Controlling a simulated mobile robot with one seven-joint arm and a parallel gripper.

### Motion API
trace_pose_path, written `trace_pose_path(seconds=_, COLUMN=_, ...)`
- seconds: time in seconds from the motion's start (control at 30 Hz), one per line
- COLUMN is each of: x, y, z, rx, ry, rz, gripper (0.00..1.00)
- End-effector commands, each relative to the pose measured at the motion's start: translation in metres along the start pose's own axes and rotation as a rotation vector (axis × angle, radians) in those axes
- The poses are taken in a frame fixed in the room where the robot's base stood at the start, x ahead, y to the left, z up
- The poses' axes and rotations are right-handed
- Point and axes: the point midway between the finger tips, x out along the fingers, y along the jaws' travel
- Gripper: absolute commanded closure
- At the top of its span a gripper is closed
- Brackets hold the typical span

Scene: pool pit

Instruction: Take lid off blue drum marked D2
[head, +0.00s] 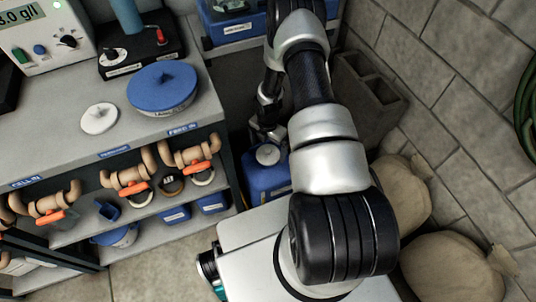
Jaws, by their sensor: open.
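A blue drum (262,188) stands low between the shelf unit and my base, with a pale label on its front. I cannot read a D2 mark on it. A round grey-white lid (268,154) sits on its top. My gripper (266,135) is open, just behind and above this lid as seen here. It is small and partly merged with the dark arm parts, so I cannot tell whether its fingers touch the lid. My arm covers the area to the right of the drum.
The grey counter (50,112) holds a wide blue round piece (162,86), a small white disc (99,118) and instruments. Tan pipes with orange valve handles (131,188) line its front. Concrete blocks (365,95) and tan sacks (448,268) stand right of my arm.

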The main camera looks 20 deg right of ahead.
Motion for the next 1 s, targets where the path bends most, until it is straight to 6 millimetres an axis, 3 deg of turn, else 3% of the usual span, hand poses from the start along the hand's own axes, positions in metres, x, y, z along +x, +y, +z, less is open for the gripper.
trace_pose_path(seconds=0.1, x=0.015, y=-0.001, z=0.000, rx=0.000, ry=0.000, rz=-0.001, gripper=0.02)
trace_pose_path(seconds=0.37, x=0.017, y=-0.001, z=0.001, rx=0.001, ry=-0.001, rz=0.000, gripper=0.02)
trace_pose_path(seconds=0.4, x=0.017, y=-0.001, z=0.001, rx=0.001, ry=-0.001, rz=0.000, gripper=0.04)
trace_pose_path(seconds=0.67, x=0.017, y=-0.001, z=0.001, rx=0.001, ry=0.000, rz=-0.001, gripper=0.46)
trace_pose_path(seconds=0.87, x=0.016, y=-0.001, z=0.001, rx=0.001, ry=-0.001, rz=0.000, gripper=0.46)
trace_pose_path(seconds=1.0, x=0.006, y=0.000, z=0.001, rx=0.000, ry=-0.002, rz=0.001, gripper=0.46)
